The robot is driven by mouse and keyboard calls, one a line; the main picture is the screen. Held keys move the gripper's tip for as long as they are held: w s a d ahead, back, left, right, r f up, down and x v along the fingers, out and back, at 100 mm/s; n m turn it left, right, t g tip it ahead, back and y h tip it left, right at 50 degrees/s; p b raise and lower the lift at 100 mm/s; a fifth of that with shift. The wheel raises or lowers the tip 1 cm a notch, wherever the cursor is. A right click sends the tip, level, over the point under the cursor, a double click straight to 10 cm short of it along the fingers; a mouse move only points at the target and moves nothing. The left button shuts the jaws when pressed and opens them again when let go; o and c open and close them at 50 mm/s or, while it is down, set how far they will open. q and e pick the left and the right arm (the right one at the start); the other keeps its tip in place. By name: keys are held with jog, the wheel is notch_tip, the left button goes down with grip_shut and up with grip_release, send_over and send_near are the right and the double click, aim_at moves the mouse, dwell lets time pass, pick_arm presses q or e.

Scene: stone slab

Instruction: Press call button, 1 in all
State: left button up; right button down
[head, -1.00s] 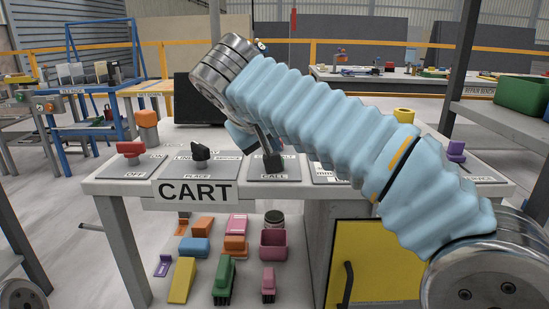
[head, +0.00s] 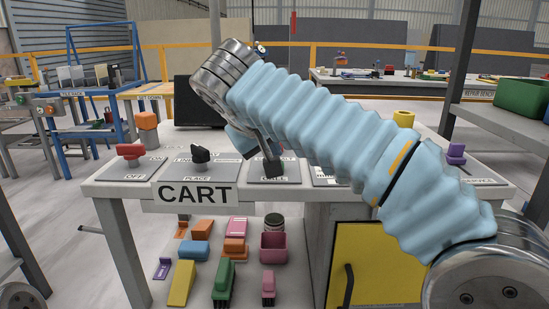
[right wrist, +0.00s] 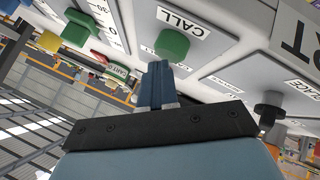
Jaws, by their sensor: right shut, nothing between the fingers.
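The call button (right wrist: 172,44) is a green knob on a grey plate marked CALL in the right wrist view. In the head view its plate (head: 292,179) is at the middle of the console, and the button is hidden behind my right gripper (head: 272,168). The right gripper also shows in the right wrist view (right wrist: 157,66), shut and empty, with its blue fingertips right by the button's edge. I cannot tell whether they touch it. My left gripper is out of view.
The console (head: 110,188) with a CART sign (head: 196,193) also carries a red OFF knob (head: 130,151) and a black PLACE knob (head: 200,156) to the left. A yellow round part (head: 403,118) and a purple part (head: 456,153) are to the right.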

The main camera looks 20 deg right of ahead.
jog(key=shift+r+p, duration=0.65)
jog(key=shift+r, duration=0.2)
jog(key=shift+r, duration=0.1)
notch_tip(320, 180, up, 5)
jog(key=p, duration=0.4)
jog(key=shift+p, duration=0.4)
